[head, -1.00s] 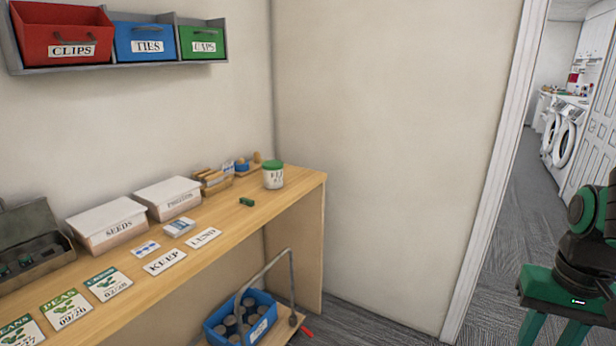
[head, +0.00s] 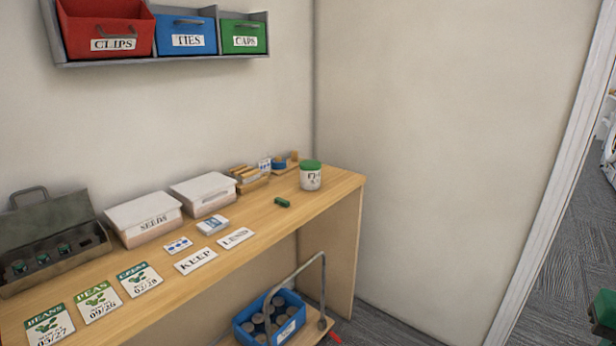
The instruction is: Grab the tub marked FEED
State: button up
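A small white tub with a green lid (head: 310,176) stands upright near the right end of the wooden workbench (head: 335,190). Its dark lettering faces me but is too small to read surely; the first letter looks like an F. Nothing stands against its front or right side. My gripper is not in view.
A small green block (head: 283,202) and cards lie in front. A trolley with a blue crate (head: 252,325) stands below. Wall bins (head: 106,28) hang above.

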aim_at(310, 171)
jog(key=i, duration=1)
jog(key=u, duration=0.5)
